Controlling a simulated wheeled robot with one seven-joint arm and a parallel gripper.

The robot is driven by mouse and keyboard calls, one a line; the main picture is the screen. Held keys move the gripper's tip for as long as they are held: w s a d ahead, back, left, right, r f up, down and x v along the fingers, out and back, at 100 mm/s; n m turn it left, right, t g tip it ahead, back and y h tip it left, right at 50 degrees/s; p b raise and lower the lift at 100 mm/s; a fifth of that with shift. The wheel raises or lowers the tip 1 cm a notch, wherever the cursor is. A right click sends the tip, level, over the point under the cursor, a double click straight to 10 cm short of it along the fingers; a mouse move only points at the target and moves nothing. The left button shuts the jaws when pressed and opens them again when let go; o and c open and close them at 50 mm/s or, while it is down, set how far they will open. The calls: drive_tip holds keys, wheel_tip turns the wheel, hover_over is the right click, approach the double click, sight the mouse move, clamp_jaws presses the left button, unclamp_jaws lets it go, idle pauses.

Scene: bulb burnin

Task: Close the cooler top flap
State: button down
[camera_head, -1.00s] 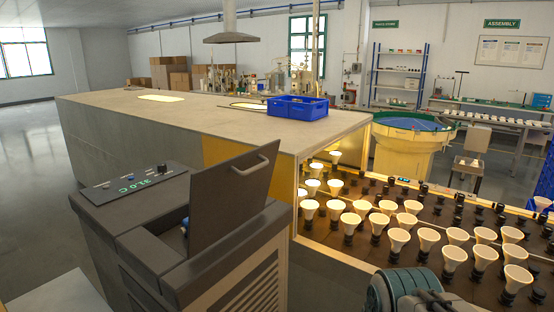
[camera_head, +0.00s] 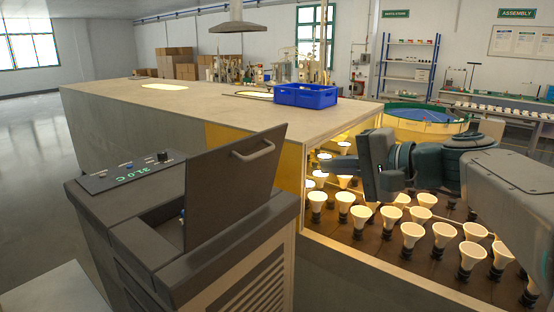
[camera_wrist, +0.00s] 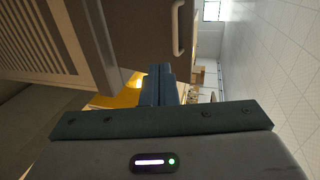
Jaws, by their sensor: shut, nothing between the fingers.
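The cooler (camera_head: 130,222) is a dark grey box with a panel on top that reads a temperature. Its top flap (camera_head: 226,188) stands open, tilted up, with a bar handle (camera_head: 254,151) near its upper edge. In the wrist view the gripper's fingers (camera_wrist: 158,82) are together and empty. There the flap (camera_wrist: 138,35) and its handle (camera_wrist: 178,28) are ahead, near the fingertips.
A long box-like bench (camera_head: 200,112) stands behind the cooler, with a blue crate (camera_head: 305,94) on it. Several lit bulbs (camera_head: 412,232) stand in racks right of the cooler, under my arm. Open floor lies at the left.

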drive_tip(key=r+p+x, duration=0.2)
drive_tip(key=p+x, duration=0.1)
drive_tip(key=x, duration=1)
drive_tip(key=shift+w+a+p, duration=0.4)
drive_tip(key=shift+w+a, duration=0.05)
drive_tip(key=shift+w, duration=0.05)
